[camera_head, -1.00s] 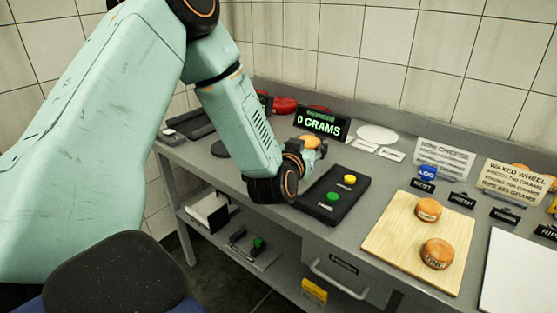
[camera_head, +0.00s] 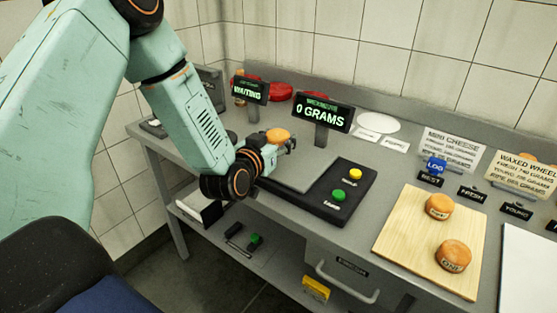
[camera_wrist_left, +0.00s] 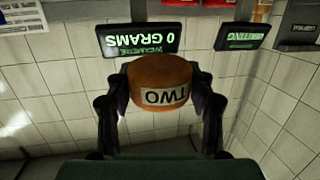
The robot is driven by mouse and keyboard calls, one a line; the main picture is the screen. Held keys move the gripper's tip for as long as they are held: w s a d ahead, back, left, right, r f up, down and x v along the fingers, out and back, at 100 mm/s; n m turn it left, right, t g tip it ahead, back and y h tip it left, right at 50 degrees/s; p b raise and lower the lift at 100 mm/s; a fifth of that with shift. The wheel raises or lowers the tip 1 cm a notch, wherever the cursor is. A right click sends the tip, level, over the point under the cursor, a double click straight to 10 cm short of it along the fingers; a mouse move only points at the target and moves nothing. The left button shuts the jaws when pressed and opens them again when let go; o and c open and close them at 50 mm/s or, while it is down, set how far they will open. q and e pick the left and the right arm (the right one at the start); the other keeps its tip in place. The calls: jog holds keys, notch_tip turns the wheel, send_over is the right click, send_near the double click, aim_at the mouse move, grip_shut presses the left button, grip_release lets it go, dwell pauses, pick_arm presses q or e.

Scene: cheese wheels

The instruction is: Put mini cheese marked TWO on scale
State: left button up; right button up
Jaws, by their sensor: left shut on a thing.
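The orange mini cheese marked TWO (camera_wrist_left: 160,80) is held between both fingers of my left gripper (camera_wrist_left: 163,100) in the left wrist view, its label upside down. In the head view this cheese (camera_head: 278,135) sits in my left gripper (camera_head: 282,146), above the counter by the left part of the scale. The scale has a grey plate (camera_head: 303,170) and a black base with a yellow and a green button (camera_head: 340,196). Its display (camera_head: 322,115) reads 0 GRAMS. My left wrist hides the plate's left end. My right gripper is out of view.
Two other cheeses, one marked ONE (camera_head: 453,256), stand on a wooden board (camera_head: 400,235) at right. A second display (camera_head: 250,92) reads WAITING behind my left gripper. A white round plate (camera_head: 378,122), small labels and sign cards stand along the back.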

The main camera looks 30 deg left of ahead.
aim_at(278, 171)
pick_arm(q)
jog(key=f, duration=0.2)
jog(key=w+d+f, duration=0.1)
jog(key=shift+f, duration=0.25)
jog(key=f, duration=0.2)
jog(key=s+b, duration=0.1)
jog(key=shift+a+f, duration=0.3)
jog(key=shift+f, duration=0.3)
jog(key=shift+w+d+f, duration=0.1)
jog(key=shift+w+d, duration=0.05)
jog(key=shift+w, duration=0.2)
jog(key=shift+s+f, duration=0.1)
jog(key=shift+s, duration=0.2)
jog(key=o, duration=1.2)
jog(key=shift+w+f, duration=0.1)
jog(key=shift+w, duration=0.15)
jog(key=shift+s, duration=0.2)
jog(key=shift+s+r, duration=0.25)
jog(key=shift+r, duration=0.15)
jog(key=s+d+r+p, duration=0.1)
jog(key=s, duration=1)
jog(key=shift+r+p, duration=0.25)
jog(key=shift+p, duration=0.1)
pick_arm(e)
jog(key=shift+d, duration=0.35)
pick_arm(q)
jog(key=shift+s, duration=0.15)
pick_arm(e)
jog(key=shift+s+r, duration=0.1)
